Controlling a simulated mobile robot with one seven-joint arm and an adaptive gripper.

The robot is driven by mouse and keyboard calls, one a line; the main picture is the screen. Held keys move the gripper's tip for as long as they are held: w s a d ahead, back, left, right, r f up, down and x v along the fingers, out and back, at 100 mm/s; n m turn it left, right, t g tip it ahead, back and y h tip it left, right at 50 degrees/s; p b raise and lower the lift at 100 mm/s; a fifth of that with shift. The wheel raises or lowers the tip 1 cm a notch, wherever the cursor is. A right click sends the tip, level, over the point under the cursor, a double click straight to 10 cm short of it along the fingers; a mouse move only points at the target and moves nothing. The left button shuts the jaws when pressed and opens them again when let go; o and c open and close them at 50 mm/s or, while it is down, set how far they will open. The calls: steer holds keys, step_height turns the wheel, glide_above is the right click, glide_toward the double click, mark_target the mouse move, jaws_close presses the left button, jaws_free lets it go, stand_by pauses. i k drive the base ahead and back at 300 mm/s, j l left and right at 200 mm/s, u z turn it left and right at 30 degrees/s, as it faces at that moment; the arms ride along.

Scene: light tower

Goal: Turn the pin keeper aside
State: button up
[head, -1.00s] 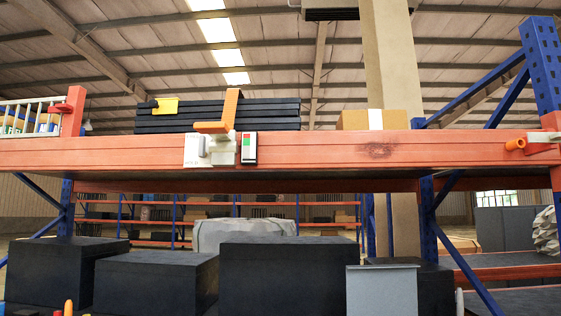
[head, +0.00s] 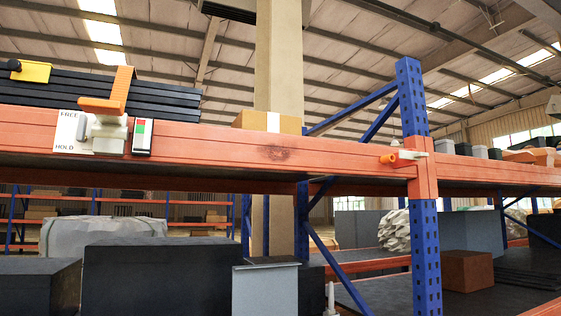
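At the right, a pin with an orange tip (head: 388,158) and a pale body (head: 409,154) sits where the orange beam (head: 330,156) meets the blue post (head: 410,95). The pale part may be the pin keeper, but it is too small to tell how it is turned. At the left, an orange handle (head: 118,92) stands on a pale block (head: 108,132) at the beam's face. A plate (head: 70,132) beside it reads FREE above and HOLD below. My gripper is not in view.
A green and red marker (head: 142,137) is right of the handle. Black slats (head: 165,104) and a cardboard box (head: 250,121) lie above the beam. Black boxes (head: 155,275) and a grey box (head: 265,290) stand below. A blue brace (head: 330,258) slants below the post.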

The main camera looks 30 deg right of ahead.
mark_target(403, 153)
steer(key=j+z, duration=0.1)
steer(key=z, duration=1.15)
steer(key=l+z, duration=0.1)
steer(key=z, duration=0.15)
steer(key=l+z, duration=0.15)
steer(key=z, duration=0.15)
steer(key=i+j, duration=0.05)
